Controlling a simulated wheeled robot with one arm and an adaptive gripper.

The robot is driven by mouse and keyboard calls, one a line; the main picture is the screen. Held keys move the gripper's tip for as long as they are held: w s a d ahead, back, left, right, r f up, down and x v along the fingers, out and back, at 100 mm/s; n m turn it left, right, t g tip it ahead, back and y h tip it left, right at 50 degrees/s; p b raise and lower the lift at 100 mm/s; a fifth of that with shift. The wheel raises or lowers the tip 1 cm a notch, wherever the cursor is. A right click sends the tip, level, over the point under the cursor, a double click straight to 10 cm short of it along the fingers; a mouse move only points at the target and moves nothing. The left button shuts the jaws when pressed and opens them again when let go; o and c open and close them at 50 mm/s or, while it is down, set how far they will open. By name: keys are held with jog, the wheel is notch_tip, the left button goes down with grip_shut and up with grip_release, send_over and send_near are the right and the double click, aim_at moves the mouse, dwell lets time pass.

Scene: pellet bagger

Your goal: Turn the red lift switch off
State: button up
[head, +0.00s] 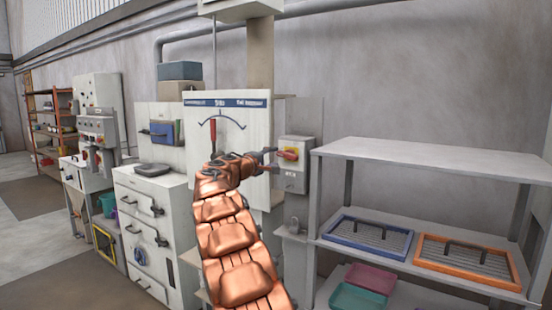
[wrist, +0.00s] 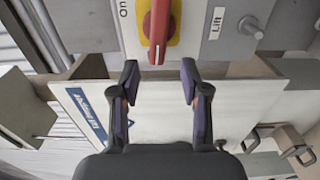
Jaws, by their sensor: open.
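The red lift switch (wrist: 157,32) is a red handle on a yellow plate (wrist: 175,22), on a grey box with an "On" label (wrist: 123,9) and a "Lift" label (wrist: 215,22). The handle runs up and down in the wrist view. In the head view, the red switch (head: 289,153) sits on the upper part of the grey box (head: 291,181). My gripper (wrist: 159,72) is open and empty, its fingertips either side of the handle's near end. I cannot tell whether they touch it. My gripper also shows in the head view (head: 268,160), just left of the switch.
A white panel with a dial (head: 236,125) stands left of the box, behind my arm. A grey shelf (head: 430,157) stands to the right, with a blue-rimmed tray (head: 328,238) and an orange-rimmed tray (head: 470,276). A grey knob (wrist: 250,27) sticks out beside the switch.

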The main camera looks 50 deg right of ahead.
jog(key=a, duration=0.7)
jog(key=shift+s, duration=0.25)
jog(key=shift+f, duration=0.1)
jog(key=o, duration=0.3)
jog(key=shift+w, duration=0.3)
jog(key=o, duration=0.7)
jog(key=w+r+m, duration=0.1)
jog(key=w+m, duration=0.1)
jog(key=w, duration=0.1)
jog(key=w+d+r+m+t+b, duration=0.1)
jog(key=w+m, duration=0.1)
jog(key=shift+w+r, duration=0.1)
jog(key=shift+r, duration=0.2)
jog(key=shift+o, duration=0.2)
jog(key=m+g+b, duration=0.1)
jog(key=m+b, duration=0.2)
jog(key=m, duration=1.2)
send_near(286, 156)
jog(key=d, duration=0.3)
jog(key=d+p, duration=0.2)
jog(key=d, duration=0.3)
jog(key=shift+w+d+r, duration=0.1)
jog(key=shift+d+r, duration=0.05)
jog(key=shift+d, duration=0.25)
jog(key=shift+w+d+p, duration=0.15)
jog(key=shift+d+p, duration=0.2)
jog(key=shift+d, duration=0.8)
